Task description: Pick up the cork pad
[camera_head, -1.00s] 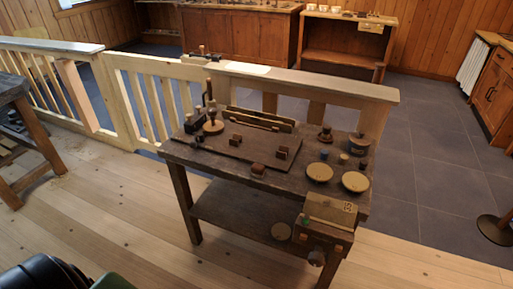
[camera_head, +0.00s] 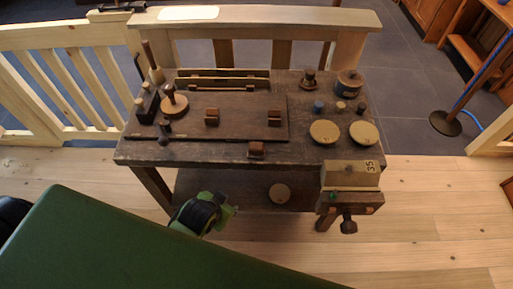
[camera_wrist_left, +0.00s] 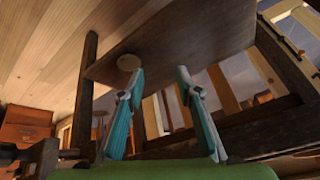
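A round tan disc that looks like the cork pad (camera_head: 279,193) lies on the lower shelf (camera_head: 240,186) of the dark workbench, right of the shelf's middle. It also shows in the left wrist view (camera_wrist_left: 129,62), flat on the shelf board. My left gripper (camera_head: 226,212) is in front of the shelf, to the left of the pad in the head view. In the left wrist view its two teal-sided fingers (camera_wrist_left: 161,72) are spread with nothing between them. One fingertip overlaps the pad's edge in the picture; whether they touch cannot be told. My right gripper is not in view.
The benchtop (camera_head: 215,149) overhangs the shelf. Two larger tan discs (camera_head: 323,131) (camera_head: 363,132), wooden blocks and turned pieces stand on it. A vise (camera_head: 349,200) juts from its front right. Bench legs (camera_head: 153,187) flank the shelf. Floor in front is clear.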

